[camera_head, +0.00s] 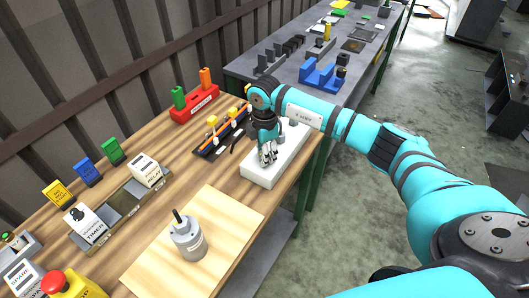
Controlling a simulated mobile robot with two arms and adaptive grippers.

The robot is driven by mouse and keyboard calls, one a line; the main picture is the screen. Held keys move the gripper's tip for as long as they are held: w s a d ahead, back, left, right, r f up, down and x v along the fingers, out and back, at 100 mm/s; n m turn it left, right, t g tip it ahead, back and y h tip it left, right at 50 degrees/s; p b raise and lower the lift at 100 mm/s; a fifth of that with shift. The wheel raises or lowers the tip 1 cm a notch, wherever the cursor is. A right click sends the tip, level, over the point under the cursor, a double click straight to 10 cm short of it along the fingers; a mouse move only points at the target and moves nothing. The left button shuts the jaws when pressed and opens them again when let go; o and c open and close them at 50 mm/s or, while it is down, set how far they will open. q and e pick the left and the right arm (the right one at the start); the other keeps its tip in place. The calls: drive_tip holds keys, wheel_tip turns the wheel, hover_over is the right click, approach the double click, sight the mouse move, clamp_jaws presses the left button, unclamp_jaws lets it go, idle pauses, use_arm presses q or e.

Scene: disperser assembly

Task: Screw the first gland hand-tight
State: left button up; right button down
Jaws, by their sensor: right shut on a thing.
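My right gripper (267,158) points down over the white box (262,176) near the table's right edge. Its fingers are shut on a small part at the box, taken to be the gland, which the fingers mostly hide. I cannot tell how deep the part sits or whether it is straight. Small grey round parts (292,122) show by the far end of the box, partly behind my arm. My left gripper is not in view.
A black tray (212,149) with orange and yellow tools lies left of the box. A red holder (194,105) stands behind it. A grey canister (188,240) stands on a pale board (226,210) in front. A grey table (240,67) with a blue fixture (320,77) is beyond.

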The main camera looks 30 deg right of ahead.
idle(0.3)
drive_tip(key=c, duration=1)
unclamp_jaws()
wheel_tip(320, 180, up, 12)
drive_tip(key=shift+r, duration=0.1)
